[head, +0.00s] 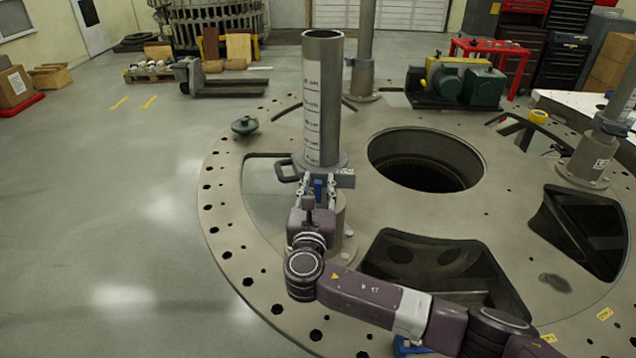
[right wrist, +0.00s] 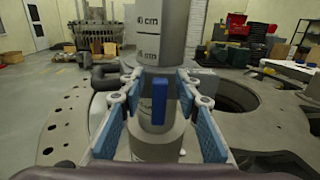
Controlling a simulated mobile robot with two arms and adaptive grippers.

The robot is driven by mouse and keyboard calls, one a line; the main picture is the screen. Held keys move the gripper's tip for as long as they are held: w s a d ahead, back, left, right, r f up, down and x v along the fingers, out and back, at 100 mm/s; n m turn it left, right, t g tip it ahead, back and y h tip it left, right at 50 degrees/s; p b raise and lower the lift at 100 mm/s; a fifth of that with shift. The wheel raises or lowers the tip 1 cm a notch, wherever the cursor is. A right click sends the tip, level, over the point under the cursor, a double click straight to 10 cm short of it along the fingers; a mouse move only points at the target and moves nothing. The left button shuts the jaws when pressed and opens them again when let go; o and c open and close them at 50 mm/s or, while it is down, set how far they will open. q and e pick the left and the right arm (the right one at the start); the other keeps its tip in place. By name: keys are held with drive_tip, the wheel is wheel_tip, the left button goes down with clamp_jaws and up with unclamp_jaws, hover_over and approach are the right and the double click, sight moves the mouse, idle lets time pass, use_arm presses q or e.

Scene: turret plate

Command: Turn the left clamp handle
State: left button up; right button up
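A grey post marked in cm (head: 322,100) stands upright on the turret plate, with a grey clamp collar (head: 338,178) around its lower part. A blue upright handle (head: 318,187) is at the collar's front; it shows in the right wrist view (right wrist: 159,100). A dark loop-shaped grip (head: 286,172) sticks out from the collar's left side. My right gripper (head: 318,182) is in front of the post. Its blue-padded fingers (right wrist: 159,92) are open on either side of the blue handle, with gaps on both sides. My left gripper is out of view.
The round plate (head: 222,215) has a large central hole (head: 425,160) and several cut-outs. More posts stand at the back (head: 366,50) and right (head: 585,160). A small green object (head: 244,125) sits on the left rim. Open floor lies to the left.

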drive_tip(key=shift+c, duration=0.2)
clamp_jaws()
